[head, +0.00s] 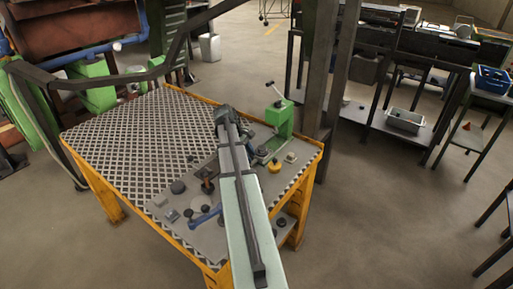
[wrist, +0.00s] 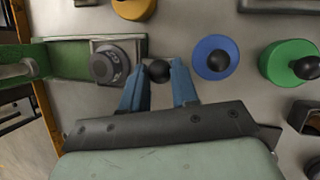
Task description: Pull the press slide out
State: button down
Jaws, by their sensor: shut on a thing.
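The green press (head: 283,119) with a lever on top stands at the right side of the bench. In the wrist view its green base (wrist: 70,60) enters from the left. The press slide (wrist: 133,47) is a light metal plate there, carrying a round grey die (wrist: 112,65). A black ball knob (wrist: 159,71) sits at the slide's right end. My gripper (wrist: 159,76) has its two blue fingers on either side of this knob and is shut on it. In the head view my arm hides the fingers and the knob.
The yellow-framed bench (head: 120,130) has a patterned top, clear at left. A blue disc with a black knob (wrist: 217,57) and a green knob (wrist: 290,62) lie right of my fingers. An orange piece (wrist: 133,8) is beyond. A dark post (head: 325,80) stands behind the bench.

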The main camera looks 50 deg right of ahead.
jog(key=shift+a, duration=0.4)
jog(key=c, duration=0.9)
grip_release()
jog(key=shift+o, duration=0.2)
jog(key=shift+w+a+r, duration=0.1)
jog(key=shift+w+r, duration=0.2)
jog(key=shift+r, duration=0.3)
jog(key=v, duration=1.2)
jog(key=shift+r, duration=0.25)
jog(key=shift+a, duration=0.1)
